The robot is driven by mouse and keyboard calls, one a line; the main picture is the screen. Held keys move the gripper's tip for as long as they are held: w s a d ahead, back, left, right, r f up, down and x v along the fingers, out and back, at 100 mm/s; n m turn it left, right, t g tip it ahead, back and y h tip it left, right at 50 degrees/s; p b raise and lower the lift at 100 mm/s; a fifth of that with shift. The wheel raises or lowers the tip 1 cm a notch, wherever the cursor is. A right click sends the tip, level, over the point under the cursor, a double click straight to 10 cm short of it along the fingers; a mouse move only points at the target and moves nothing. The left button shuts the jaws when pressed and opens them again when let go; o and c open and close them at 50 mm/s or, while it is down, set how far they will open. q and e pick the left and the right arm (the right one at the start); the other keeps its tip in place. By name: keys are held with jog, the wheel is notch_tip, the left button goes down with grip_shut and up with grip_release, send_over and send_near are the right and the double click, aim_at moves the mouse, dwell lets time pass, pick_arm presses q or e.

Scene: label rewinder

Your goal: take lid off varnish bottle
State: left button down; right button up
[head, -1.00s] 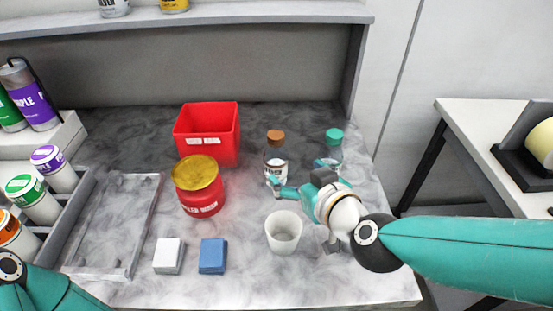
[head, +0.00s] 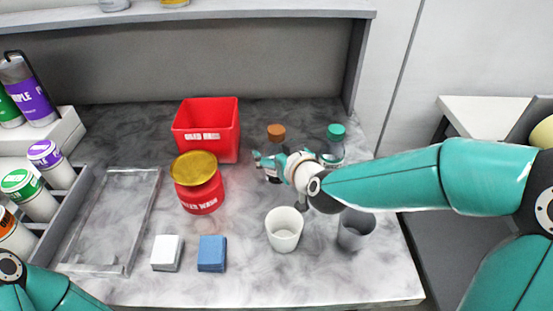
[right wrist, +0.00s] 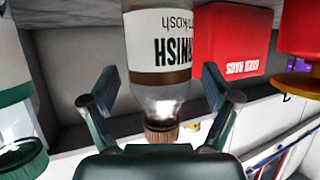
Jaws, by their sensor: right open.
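The varnish bottle is clear with a white label and a brown lid (head: 276,132); it stands on the marbled bench. In the right wrist view the bottle (right wrist: 160,50) appears upside down, its lettering ending in "NISH", with the ribbed brown lid (right wrist: 162,132) at the lower middle. My right gripper (head: 268,163) is in front of the bottle, below lid height, hiding part of its body. Its two fingers (right wrist: 162,98) are spread on either side of the bottle, with gaps showing. The lid is on the bottle. My left gripper is out of view; only part of my left arm shows.
A green-capped bottle (head: 336,150) stands close to the right. A red bin (head: 206,130) and red jar (head: 200,190) are to the left. A white cup (head: 284,230) and grey cup (head: 354,230) stand in front. White (head: 167,252) and blue (head: 212,253) blocks lie front left.

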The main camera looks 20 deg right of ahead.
aim_at(277, 129)
jog(key=shift+w, duration=0.1)
jog(key=c, duration=1.5)
jog(key=shift+o, duration=0.2)
notch_tip(277, 129, up, 10)
jog(key=p, duration=0.4)
jog(key=shift+p, duration=0.3)
jog(key=o, duration=0.6)
grip_shut()
